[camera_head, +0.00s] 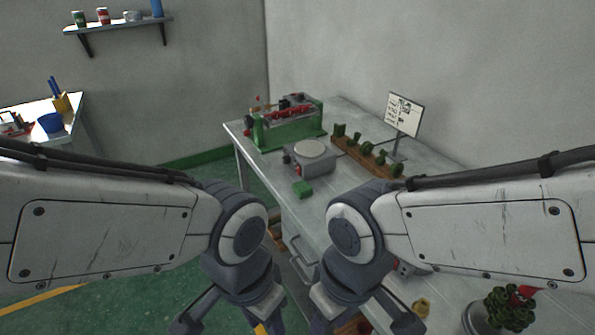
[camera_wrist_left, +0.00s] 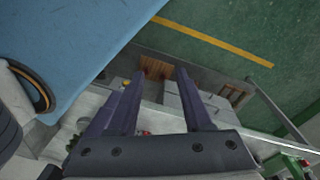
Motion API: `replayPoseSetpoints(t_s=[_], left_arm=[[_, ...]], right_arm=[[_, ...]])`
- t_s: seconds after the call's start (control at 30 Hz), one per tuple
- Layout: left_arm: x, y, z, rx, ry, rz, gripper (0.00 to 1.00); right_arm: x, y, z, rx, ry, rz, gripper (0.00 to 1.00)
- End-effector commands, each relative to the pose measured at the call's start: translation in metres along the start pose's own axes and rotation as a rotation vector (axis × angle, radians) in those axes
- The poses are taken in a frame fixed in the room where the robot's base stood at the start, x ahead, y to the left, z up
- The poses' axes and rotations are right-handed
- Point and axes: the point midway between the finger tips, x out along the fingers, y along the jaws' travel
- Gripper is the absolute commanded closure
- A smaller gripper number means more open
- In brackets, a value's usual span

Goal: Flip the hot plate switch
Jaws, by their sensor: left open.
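The hot plate (camera_head: 309,157) is a grey box with a pale round top. It stands on the workbench in the head view, beyond both arms. Its front face carries small red details; which one is the switch is too small to tell. My left gripper (camera_wrist_left: 158,77) is open and empty in the left wrist view, pointing down past the bench's side, well apart from the hot plate. My right gripper (camera_head: 352,315) hangs low over the bench's near part in the head view; its fingertips are cut off by the bottom edge.
A potted plant (camera_head: 500,308) is near right. Green floor lies left.

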Motion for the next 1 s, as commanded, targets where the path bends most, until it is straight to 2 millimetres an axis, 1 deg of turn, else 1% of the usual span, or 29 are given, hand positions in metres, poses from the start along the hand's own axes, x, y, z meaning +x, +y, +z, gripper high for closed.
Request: replayPoseSetpoints(t_s=[0.13,0.17,0.2,0.27,0.3,1.0], left_arm=[[0.0,0.0,0.0,0.0,0.0,0.0,0.5],[0.0,0.0,0.0,0.0,0.0,0.0,0.58],[0.0,0.0,0.0,0.0,0.0,0.0,0.73],[0.0,0.0,0.0,0.0,0.0,0.0,0.96],[0.0,0.0,0.0,0.0,0.0,0.0,1.0],[0.0,0.0,0.0,0.0,0.0,0.0,1.0]], right_arm=[[0.0,0.0,0.0,0.0,0.0,0.0,0.5],[0.0,0.0,0.0,0.0,0.0,0.0,0.5],[0.0,0.0,0.0,0.0,0.0,0.0,0.5],[0.0,0.0,0.0,0.0,0.0,0.0,0.5],[0.0,0.0,0.0,0.0,0.0,0.0,0.5],[0.0,0.0,0.0,0.0,0.0,0.0,0.5]])
